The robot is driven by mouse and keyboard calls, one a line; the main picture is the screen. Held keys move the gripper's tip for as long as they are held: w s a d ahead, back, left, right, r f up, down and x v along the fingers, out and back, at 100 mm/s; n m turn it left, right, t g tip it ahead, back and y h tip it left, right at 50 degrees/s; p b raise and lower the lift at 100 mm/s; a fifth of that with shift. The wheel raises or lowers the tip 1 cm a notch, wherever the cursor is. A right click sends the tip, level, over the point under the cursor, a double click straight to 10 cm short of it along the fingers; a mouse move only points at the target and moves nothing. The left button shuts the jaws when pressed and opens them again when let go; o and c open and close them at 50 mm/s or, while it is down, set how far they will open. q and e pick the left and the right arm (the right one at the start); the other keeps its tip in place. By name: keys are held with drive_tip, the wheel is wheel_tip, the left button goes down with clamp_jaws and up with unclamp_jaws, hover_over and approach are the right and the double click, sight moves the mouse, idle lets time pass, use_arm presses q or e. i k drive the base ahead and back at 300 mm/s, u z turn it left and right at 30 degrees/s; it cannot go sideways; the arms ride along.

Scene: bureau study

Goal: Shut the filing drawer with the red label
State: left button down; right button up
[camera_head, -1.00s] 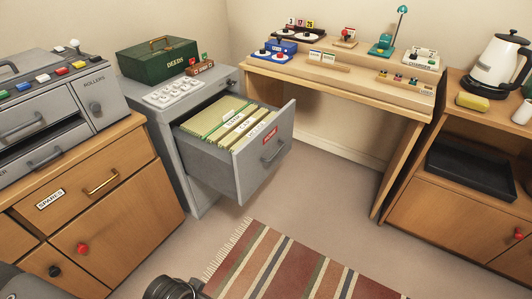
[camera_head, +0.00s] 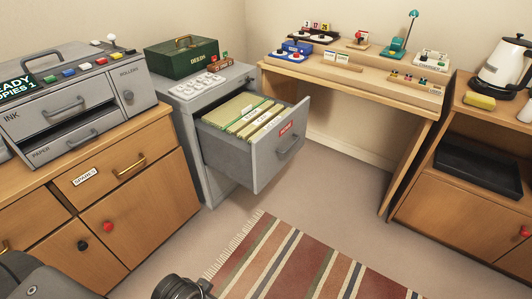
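The filing drawer (camera_head: 262,162) with the red label (camera_head: 286,129) is pulled well out of the grey filing cabinet (camera_head: 187,113). It holds several hanging folders (camera_head: 245,115) and has a grey handle (camera_head: 290,147) on its front. Dark parts of my own body show at the lower left and bottom edge, below and left of the drawer and apart from it. No gripper fingers can be made out in this view.
A striped rug (camera_head: 300,262) lies on the floor before the drawer. A wooden cabinet (camera_head: 130,200) bearing a copier (camera_head: 70,95) stands left. A desk (camera_head: 345,82) stands behind right, and a shelf unit (camera_head: 470,200) at far right. Floor between drawer and desk is clear.

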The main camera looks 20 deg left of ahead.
sight(252, 130)
drive_tip(key=k, duration=0.2)
drive_tip(key=z, duration=1.1)
drive_tip(key=i, duration=0.55)
drive_tip(key=u, duration=0.55)
